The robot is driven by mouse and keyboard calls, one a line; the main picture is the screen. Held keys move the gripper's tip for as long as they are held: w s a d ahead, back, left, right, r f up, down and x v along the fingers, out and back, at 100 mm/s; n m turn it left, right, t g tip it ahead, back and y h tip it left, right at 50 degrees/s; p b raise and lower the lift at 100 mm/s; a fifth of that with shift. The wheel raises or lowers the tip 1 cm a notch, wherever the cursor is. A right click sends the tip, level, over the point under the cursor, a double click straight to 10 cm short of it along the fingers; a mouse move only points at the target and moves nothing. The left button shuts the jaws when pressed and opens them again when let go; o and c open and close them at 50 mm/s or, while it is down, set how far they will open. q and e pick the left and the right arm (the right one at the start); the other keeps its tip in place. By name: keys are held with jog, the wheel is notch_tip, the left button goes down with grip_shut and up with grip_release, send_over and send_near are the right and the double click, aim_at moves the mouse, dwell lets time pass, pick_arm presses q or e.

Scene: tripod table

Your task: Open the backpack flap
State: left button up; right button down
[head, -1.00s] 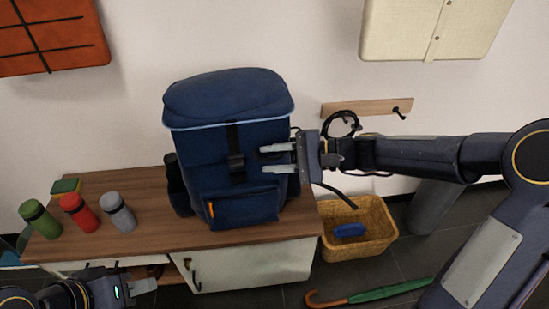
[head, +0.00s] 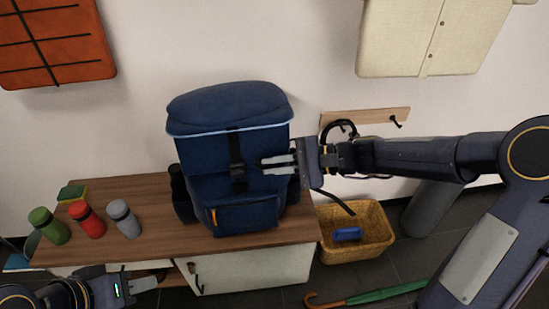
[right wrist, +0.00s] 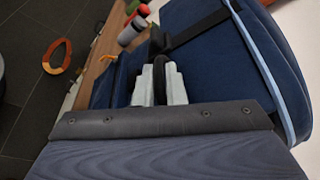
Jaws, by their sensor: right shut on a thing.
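The blue backpack (head: 225,155) stands upright on the wooden bench top. Its flap (head: 228,108), edged in light blue, lies closed over the top. A black strap (head: 235,148) with a dark buckle (head: 237,170) runs down the front. My right gripper (head: 265,163) is at the right part of the backpack's front, its fingers close together. In the right wrist view the fingers (right wrist: 160,82) are shut on a dark piece in line with the strap (right wrist: 198,30), seemingly the buckle; the exact grip is partly hidden. My left gripper (head: 146,283) is low at the bench's front, its jaw opening unclear.
A wicker basket (head: 375,240) and a green umbrella (head: 385,293) are on the floor at right. A hook rail (head: 375,114) is on the wall.

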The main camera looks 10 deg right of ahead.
notch_tip(320, 180, up, 10)
jog(key=m+g+p, duration=0.1)
jog(key=m+p, duration=0.2)
jog(key=p, duration=1)
jog(key=shift+s+g+h, duration=0.1)
jog(key=shift+g+h, duration=0.3)
jog(key=shift+w+r+p, duration=0.3)
jog(key=shift+r+p, duration=0.6)
jog(key=c, duration=1.5)
grip_release()
send_near(275, 122)
jog(key=s+a+r, duration=0.2)
jog(key=s, duration=0.1)
jog(key=shift+s+a, duration=0.25)
jog(key=shift+c, duration=0.5)
